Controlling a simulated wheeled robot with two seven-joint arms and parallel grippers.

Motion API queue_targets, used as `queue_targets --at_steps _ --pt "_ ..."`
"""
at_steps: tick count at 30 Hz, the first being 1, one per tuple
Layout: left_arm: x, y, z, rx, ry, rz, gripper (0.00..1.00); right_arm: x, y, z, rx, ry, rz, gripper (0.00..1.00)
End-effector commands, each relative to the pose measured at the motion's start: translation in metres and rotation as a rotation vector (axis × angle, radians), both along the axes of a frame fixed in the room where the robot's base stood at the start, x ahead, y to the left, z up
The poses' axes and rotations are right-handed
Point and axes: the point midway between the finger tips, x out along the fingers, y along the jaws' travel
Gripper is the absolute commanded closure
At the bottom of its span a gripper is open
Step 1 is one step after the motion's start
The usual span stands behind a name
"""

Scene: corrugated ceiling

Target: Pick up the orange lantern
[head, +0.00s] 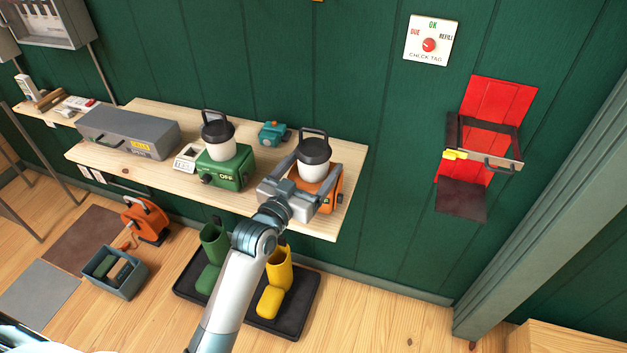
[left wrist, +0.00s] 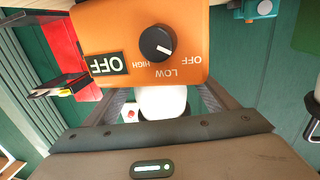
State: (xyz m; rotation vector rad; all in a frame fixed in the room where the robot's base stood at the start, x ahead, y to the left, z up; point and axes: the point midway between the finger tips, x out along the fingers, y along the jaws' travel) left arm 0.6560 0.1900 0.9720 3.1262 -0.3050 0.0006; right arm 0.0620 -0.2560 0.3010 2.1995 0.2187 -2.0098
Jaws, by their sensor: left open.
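The orange lantern (head: 327,190) stands upright on the right end of the wooden shelf, with a white globe, a dark cap and a handle on top. My left gripper (head: 315,166) is open, with one finger on each side of the lantern around globe height. In the left wrist view the picture is upside down, and the lantern's orange base (left wrist: 190,35) shows a black knob and an OFF window. The gripper's fingers (left wrist: 163,102) flank the white globe; contact cannot be told. My right gripper is not in view.
A green lantern (head: 228,172) stands left on the same shelf (head: 190,184), beside a grey box (head: 128,134) and a small teal item (head: 273,133). A red wall unit (head: 497,100) hangs at right.

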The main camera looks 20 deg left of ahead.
Motion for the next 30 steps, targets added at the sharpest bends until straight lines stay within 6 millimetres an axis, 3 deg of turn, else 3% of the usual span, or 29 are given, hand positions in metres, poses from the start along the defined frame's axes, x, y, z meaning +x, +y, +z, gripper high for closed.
queue_targets --at_steps 16,26,30 --pt "0.003 -0.001 -0.001 0.001 0.001 0.000 0.20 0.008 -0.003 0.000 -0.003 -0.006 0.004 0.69" --pt "0.003 -0.001 -0.001 0.001 0.001 0.000 0.99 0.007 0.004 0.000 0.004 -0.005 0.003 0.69" --pt "0.003 -0.001 0.003 0.000 -0.006 0.000 1.00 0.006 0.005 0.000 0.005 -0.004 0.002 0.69"
